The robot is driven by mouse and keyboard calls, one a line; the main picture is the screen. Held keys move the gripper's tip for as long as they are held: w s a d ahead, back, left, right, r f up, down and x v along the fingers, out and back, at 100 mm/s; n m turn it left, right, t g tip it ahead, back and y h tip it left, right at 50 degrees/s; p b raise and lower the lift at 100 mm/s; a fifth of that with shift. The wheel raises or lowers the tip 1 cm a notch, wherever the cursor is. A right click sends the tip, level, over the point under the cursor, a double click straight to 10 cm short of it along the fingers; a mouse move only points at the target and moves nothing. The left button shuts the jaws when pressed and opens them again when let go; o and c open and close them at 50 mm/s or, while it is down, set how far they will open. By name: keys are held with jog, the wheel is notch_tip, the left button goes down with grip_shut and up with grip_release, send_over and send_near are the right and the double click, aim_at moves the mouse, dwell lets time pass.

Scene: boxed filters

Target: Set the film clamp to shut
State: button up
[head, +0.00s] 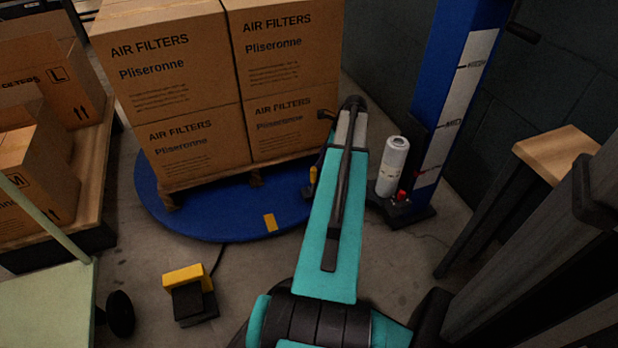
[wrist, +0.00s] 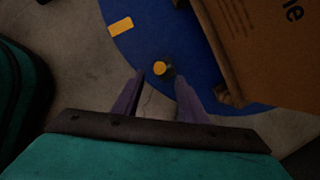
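The film clamp (head: 313,178) is a small dark fitting with a yellow handle at the right edge of the round blue turntable (head: 150,205). In the head view its handle stands roughly upright, partly behind my arm; I cannot tell whether it is open or shut. In the wrist view the clamp's round yellow end (wrist: 160,69) shows between the tips of my gripper (wrist: 161,77). The two fingers are apart with nothing held. I cannot tell how far the tips are from the clamp. My arm hides most of the gripper in the head view.
Stacked air filter boxes (head: 180,80) stand on a pallet on the turntable, close to the clamp. A blue mast (head: 445,80) with a white film roll (head: 393,165) stands to the right. A yellow-and-black foot pedal (head: 188,290) lies on the floor in front.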

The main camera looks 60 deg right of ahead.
aim_at(311, 178)
jog(key=b+x, duration=0.5)
jog(key=x, duration=0.8)
jog(key=shift+s, duration=0.1)
jog(key=shift+c, duration=0.5)
grip_shut()
